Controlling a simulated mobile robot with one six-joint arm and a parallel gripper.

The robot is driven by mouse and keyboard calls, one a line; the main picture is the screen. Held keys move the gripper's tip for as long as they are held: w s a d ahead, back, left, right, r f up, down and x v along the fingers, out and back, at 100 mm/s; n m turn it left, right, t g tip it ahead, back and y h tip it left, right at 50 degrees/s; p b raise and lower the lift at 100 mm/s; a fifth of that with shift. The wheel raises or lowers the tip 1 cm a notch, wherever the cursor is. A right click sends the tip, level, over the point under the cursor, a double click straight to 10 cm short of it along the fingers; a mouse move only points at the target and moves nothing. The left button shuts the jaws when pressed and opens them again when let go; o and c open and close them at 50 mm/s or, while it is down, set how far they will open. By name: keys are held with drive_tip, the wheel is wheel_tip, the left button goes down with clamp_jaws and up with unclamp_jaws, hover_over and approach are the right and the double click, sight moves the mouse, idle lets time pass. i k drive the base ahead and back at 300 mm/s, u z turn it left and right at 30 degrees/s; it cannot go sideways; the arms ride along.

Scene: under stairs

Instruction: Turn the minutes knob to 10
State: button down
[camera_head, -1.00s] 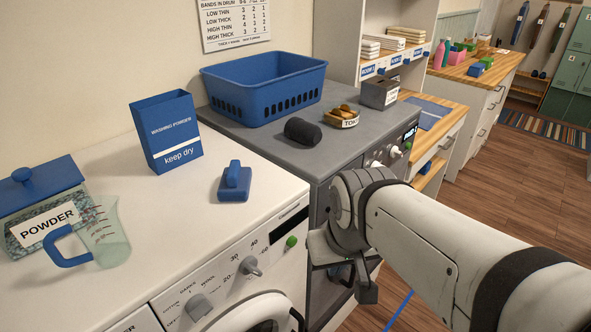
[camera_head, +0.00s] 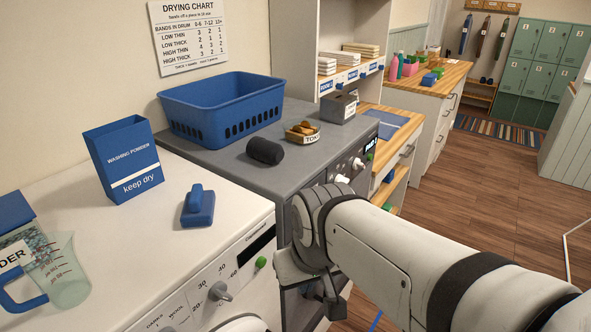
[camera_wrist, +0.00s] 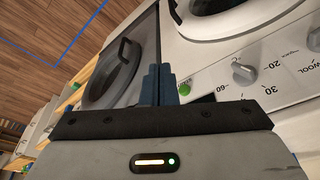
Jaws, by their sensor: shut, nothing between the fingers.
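The grey dryer (camera_head: 205,155) has a front panel with white knobs (camera_head: 342,179), a green button (camera_head: 369,156) and a small lit display (camera_head: 371,143). I cannot read the knob markings, so I cannot tell which is the minutes knob or where it points. My gripper (camera_wrist: 158,76) is shut and empty, with its blue fingers together in the wrist view. In the head view the fingers are hard to make out; my wrist is in front of the dryer, below its panel. The dryer's round door (camera_wrist: 112,72) shows left of the fingers in the wrist view.
A white washing machine (camera_head: 95,215) stands left of the dryer, with a grey dial (camera_head: 222,292) marked 20 to 60. A blue basket (camera_head: 225,108), a black cylinder (camera_head: 265,151) and a token tray (camera_head: 302,133) are on the dryer. Floor (camera_head: 470,200) is open to the right.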

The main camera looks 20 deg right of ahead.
sight(339, 179)
drive_tip(key=u, duration=0.2)
drive_tip(key=k, duration=0.35)
drive_tip(key=z, duration=0.85)
drive_tip(key=i, duration=0.7)
